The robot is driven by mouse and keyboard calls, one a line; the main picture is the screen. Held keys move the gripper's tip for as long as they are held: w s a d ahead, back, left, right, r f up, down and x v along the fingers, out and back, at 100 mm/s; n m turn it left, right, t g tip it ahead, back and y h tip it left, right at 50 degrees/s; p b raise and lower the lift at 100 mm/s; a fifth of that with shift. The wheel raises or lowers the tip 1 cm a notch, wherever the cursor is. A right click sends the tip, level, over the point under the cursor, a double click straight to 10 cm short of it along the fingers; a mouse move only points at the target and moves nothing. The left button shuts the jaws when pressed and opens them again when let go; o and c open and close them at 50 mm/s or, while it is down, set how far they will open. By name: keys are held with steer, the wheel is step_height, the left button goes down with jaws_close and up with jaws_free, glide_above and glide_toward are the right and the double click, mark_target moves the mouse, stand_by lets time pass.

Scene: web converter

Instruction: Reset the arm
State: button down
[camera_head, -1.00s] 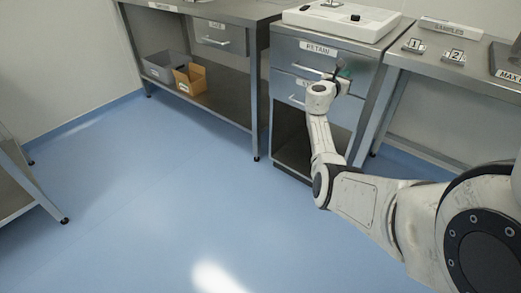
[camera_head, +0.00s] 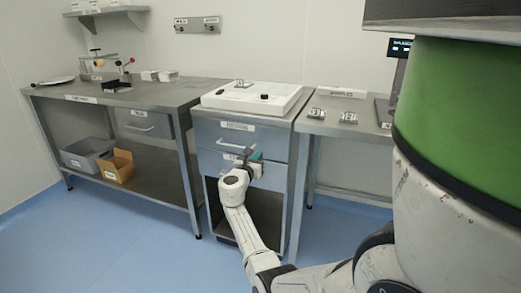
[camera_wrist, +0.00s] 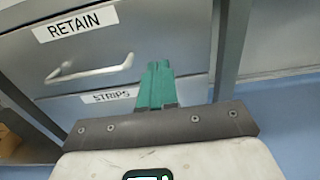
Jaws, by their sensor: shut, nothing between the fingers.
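My arm reaches forward low from the right side of the head view. My gripper (camera_head: 251,155) is in front of the drawer cabinet, near the lower drawer's front. In the wrist view my gripper (camera_wrist: 157,68) shows green fingers held together with nothing between them. The fingers point toward the lower drawer (camera_wrist: 100,98), labelled STRIPS. I cannot tell whether the fingertips touch the drawer front.
The upper drawer, labelled RETAIN (camera_head: 237,126), and the STRIPS drawer look closed. A white tray (camera_head: 262,109) sits on top. Steel tables stand left and right; a grey bin (camera_head: 86,152) and yellow box (camera_head: 117,166) sit on the left lower shelf. Blue floor (camera_head: 120,240) is clear.

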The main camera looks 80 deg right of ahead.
steer(key=v, duration=0.5)
steer(key=shift+p, duration=0.35)
steer(key=shift+f, duration=0.1)
steer(key=a+f+m+t+y, duration=0.2)
steer(key=a+f+m+y, duration=0.3)
steer(key=a, duration=0.8)
steer(key=a+f+m+t+y, duration=0.3)
steer(key=a+f, duration=0.4)
steer(key=a, duration=0.6)
steer(key=a+f+m+t+y, duration=0.1)
steer(key=a+f+m+y, duration=0.45)
steer(key=a, duration=0.75)
steer(key=s+a+f+m+y, duration=0.1)
steer(key=s+a+y, duration=0.1)
steer(key=a, duration=0.5)
steer(key=s+a+m+y, duration=0.1)
steer(key=s+a+y, duration=0.15)
steer(key=a, duration=0.35)
step_height(320, 180, up, 15)
steer(key=p, duration=1.5)
steer(key=shift+a+f+g+h, duration=0.15)
steer(key=shift+a+g+h, duration=0.15)
steer(key=shift+a+h, duration=0.1)
